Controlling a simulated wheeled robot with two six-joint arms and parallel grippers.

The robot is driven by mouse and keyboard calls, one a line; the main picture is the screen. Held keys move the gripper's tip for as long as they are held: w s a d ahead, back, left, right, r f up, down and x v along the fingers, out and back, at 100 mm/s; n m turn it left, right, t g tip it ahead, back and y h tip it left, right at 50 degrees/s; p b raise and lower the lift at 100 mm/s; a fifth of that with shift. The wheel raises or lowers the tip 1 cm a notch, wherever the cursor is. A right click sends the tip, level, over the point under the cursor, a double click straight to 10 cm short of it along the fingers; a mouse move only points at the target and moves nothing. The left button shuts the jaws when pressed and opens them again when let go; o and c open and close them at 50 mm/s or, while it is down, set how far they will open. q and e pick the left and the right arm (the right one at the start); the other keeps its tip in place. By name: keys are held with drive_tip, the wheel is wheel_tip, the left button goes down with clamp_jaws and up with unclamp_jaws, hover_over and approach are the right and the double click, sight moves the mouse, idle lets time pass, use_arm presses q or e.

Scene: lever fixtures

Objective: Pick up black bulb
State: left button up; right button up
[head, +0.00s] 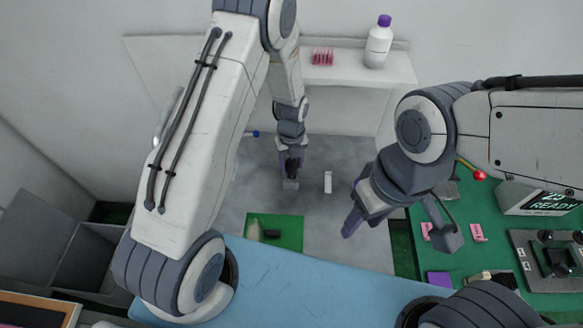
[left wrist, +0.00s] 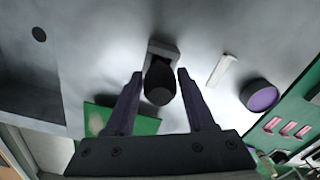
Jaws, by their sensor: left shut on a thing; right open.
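The black bulb (left wrist: 160,82) is between the two purple fingers of my left gripper (left wrist: 158,90) in the left wrist view. A grey block-like holder (left wrist: 163,50) is right behind the bulb; I cannot tell whether the bulb still touches it. In the head view my left gripper (head: 291,168) points down over the grey floor area, just above a small grey block (head: 290,184). The bulb is mostly hidden there. The left gripper is shut on the bulb. My right gripper (head: 352,220) is open and empty, to the right, with purple fingers pointing down-left.
A white upright block (head: 328,182) stands right of my left gripper. A green mat (head: 290,241) bears a small dark thing (head: 271,234). A shelf (head: 350,72) holds a white bottle (head: 378,45). A green table (head: 460,255) with devices is at right.

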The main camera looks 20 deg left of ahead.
use_arm(q)
wheel_tip(320, 180, up, 2)
drive_tip(key=shift+w+r+b, duration=0.1)
drive_tip(key=shift+r+b, duration=0.1)
drive_tip(key=shift+b, duration=0.4)
drive_tip(key=s+d+r+b, duration=0.3)
drive_tip(key=d+r, duration=0.4)
drive_tip(key=d, duration=0.4)
drive_tip(key=shift+d+b, duration=0.2)
drive_tip(key=shift+b, duration=0.1)
